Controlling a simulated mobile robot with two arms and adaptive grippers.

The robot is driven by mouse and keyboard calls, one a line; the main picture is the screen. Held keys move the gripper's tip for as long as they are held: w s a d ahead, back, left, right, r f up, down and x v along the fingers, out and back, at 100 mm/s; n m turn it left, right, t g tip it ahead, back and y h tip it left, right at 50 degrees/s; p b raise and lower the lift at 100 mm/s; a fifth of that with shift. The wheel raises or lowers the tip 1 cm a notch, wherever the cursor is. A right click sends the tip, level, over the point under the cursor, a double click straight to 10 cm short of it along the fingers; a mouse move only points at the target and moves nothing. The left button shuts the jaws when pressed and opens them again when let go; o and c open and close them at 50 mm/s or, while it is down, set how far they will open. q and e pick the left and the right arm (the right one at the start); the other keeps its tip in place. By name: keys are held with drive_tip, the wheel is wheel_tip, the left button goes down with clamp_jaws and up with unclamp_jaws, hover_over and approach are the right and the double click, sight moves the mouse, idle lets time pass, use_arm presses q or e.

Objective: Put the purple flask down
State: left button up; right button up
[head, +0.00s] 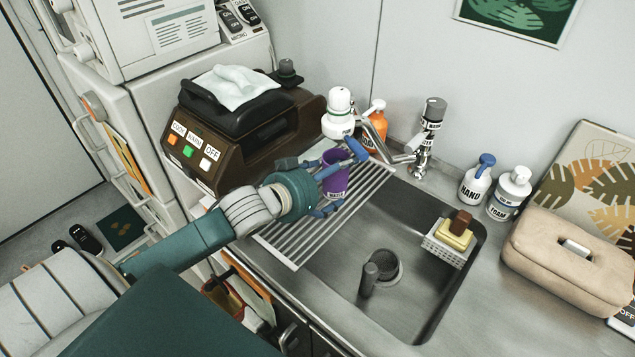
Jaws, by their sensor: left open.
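The purple flask (334,181) stands upright in the head view, at the upper end of the slatted drying rack (290,243) beside the sink. A label with dark letters shows low on its side. My left gripper (341,181) is open around the flask, with one blue finger at its far side near the top and another low at its near side. I cannot tell whether either finger touches it. The flask's base is partly hidden by the gripper. My right gripper is not in view.
A white bottle (338,114), an orange bottle (374,124) and the tap (428,138) stand close behind the flask. A brown rice-cooker-like appliance (240,128) is to the left. The sink basin (420,290) lies to the right, with a sponge holder (447,247).

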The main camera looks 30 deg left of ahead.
use_arm(q)
drive_tip(key=v, duration=0.9)
drive_tip(key=shift+s, duration=0.2)
drive_tip(key=shift+r, duration=0.15)
